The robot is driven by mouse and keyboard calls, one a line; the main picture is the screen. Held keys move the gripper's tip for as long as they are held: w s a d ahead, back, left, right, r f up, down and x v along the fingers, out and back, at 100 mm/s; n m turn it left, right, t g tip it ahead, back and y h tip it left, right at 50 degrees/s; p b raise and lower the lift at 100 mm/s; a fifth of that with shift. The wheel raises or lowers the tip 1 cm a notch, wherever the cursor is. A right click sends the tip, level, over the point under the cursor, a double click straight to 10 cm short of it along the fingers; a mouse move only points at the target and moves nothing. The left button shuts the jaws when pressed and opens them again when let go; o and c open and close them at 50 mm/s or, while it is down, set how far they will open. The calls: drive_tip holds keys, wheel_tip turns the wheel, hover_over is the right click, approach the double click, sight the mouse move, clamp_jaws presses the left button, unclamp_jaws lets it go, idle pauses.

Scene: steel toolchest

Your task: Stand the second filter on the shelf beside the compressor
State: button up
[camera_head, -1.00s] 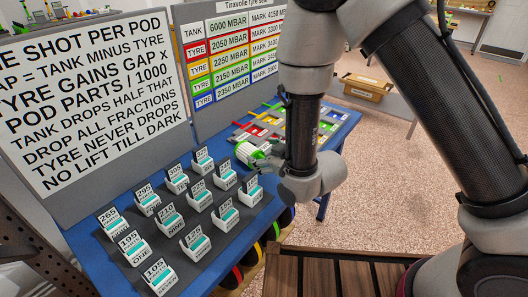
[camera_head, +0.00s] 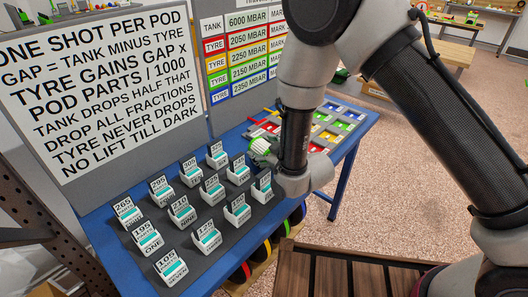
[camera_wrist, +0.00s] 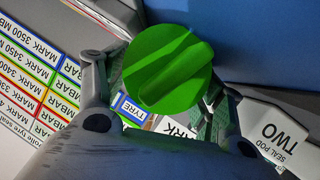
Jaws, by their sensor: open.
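I cannot make out a filter, a compressor or their shelf for certain. A white, ribbed round piece with green ends (camera_head: 259,148) is at my gripper (camera_head: 268,158), above the blue table. In the wrist view its green ridged cap (camera_wrist: 168,68) shows between the two fingers of my gripper (camera_wrist: 155,95). The fingers are spread apart, with the cap between them. Whether they touch it cannot be told. My wrist and forearm hide part of the table behind.
Several white numbered pods (camera_head: 210,237) stand in rows on a dark mat on the blue table (camera_head: 347,178). A tray of coloured blocks (camera_head: 345,115) lies at the far end. Two text boards (camera_head: 90,85) (camera_head: 240,55) stand behind. Tyres (camera_head: 262,254) sit under the table's front edge.

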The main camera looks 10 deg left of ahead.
drive_tip(key=c, duration=0.9)
